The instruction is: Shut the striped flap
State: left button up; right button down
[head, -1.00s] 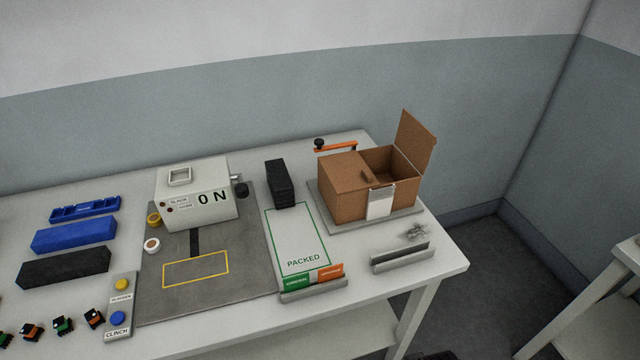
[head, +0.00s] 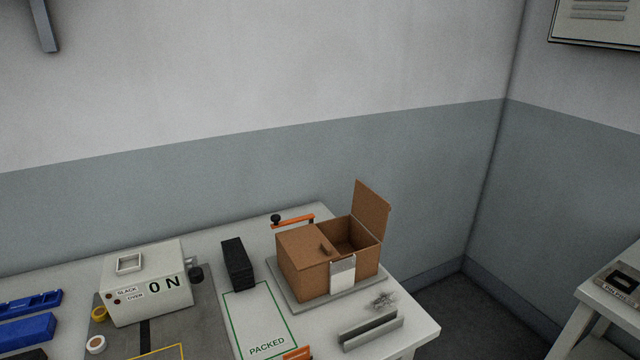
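A brown cardboard box (head: 305,282) stands at the right end of the table. Its right flap (head: 373,212) stands up, open, and tilts a little outward. Its left flap (head: 305,245) lies flat over the left part of the box, with a small brown tab at its inner edge. The right part of the box is open and its inside looks empty. I see no stripes on either flap from here. A pale label hangs on the box's front (head: 342,275). Neither of my grippers is in view.
The box sits on a grey plate (head: 318,304). An orange-handled tool (head: 293,221) lies behind it, a grey slotted rail (head: 370,329) in front. To the left are a black block (head: 238,264), the PACKED mat (head: 267,347) and a white machine (head: 145,285). A second table (head: 610,300) stands right.

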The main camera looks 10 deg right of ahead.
aim_at(372, 211)
jog(key=i+l+u, duration=0.2)
jog(key=l, duration=0.5)
jog(key=l+u, duration=0.25)
jog(key=l, duration=0.45)
jog(key=k+l+u, duration=0.2)
jog(key=l, duration=0.55)
jog(key=l+u, duration=0.25)
jog(key=l, duration=0.5)
jog(key=k+l+u, duration=0.2)
jog(key=l, duration=0.5)
jog(key=i, duration=0.1)
